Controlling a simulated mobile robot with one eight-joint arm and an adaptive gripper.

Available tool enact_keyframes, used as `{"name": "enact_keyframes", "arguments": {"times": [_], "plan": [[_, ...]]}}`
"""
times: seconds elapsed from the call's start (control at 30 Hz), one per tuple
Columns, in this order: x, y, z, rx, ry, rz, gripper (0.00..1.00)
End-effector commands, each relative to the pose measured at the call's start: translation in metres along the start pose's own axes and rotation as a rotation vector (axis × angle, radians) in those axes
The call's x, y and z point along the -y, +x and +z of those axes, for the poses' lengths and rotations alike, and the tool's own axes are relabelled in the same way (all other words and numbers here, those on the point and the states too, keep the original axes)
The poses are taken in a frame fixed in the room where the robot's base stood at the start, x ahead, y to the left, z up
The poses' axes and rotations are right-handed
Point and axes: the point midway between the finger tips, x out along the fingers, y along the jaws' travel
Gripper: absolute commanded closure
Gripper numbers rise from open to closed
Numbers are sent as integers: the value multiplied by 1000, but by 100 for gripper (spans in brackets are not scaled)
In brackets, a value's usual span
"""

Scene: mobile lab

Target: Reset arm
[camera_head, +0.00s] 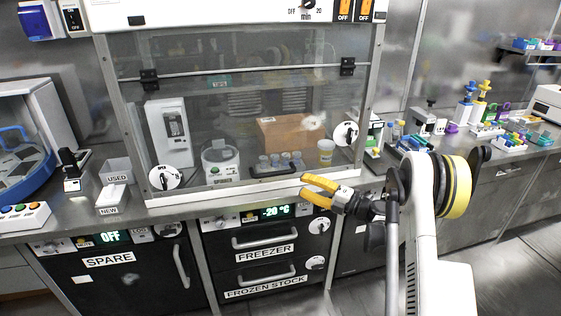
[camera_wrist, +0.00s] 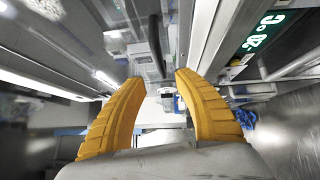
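My gripper (camera_head: 318,190) is in the head view, in front of the counter edge and above the freezer front. Its two yellow fingers point left and are spread apart, with nothing between them. In the wrist view the same yellow fingers (camera_wrist: 155,90) stand apart with an empty gap. My arm rises at the right of the head view, and its yellow-banded joint is beside the counter. The gripper appears apart from the cabinet and the counter, though the exact distance is hard to tell.
A glass-fronted cabinet (camera_head: 240,40) stands behind the gripper. The freezer (camera_head: 265,236) and the spare unit (camera_head: 125,280) are below the counter. Bins marked USED (camera_head: 117,178) and NEW (camera_head: 110,205) sit at left. Colourful labware crowds the right counter (camera_head: 455,170). The floor at lower right is clear.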

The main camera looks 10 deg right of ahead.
Motion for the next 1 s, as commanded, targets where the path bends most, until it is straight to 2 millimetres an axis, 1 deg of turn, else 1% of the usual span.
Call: {"name": "enact_keyframes", "arguments": {"times": [0.07, 0.13, 0.17, 0.27, 0.3, 0.37, 0.4, 0.5, 0.6, 0.67, 0.7, 0.77, 0.8, 0.87, 0.97, 1.0], "plan": [[-4, 1, 1, 5, 2, 4, 62], [-18, 5, 5, 28, 10, 20, 62], [-28, 7, 8, 45, 16, 31, 62], [-83, 19, 23, 141, 59, 95, 62], [-111, 22, 30, 194, 86, 127, 62], [-153, 26, 40, 282, 138, 177, 62], [-180, 25, 45, 342, 179, 210, 62], [-235, 18, 52, 487, 295, 278, 62], [-274, 3, 50, 626, 429, 327, 62], [-289, -9, 44, 707, 517, 345, 62], [-296, -18, 39, 759, 579, 354, 62], [-301, -32, 26, 836, 675, 357, 62], [-301, -43, 16, 885, 742, 355, 62], [-297, -59, -3, 957, 844, 343, 62], [-281, -86, -43, 1067, 1022, 301, 62], [-270, -97, -63, 1108, 1095, 275, 62]]}}
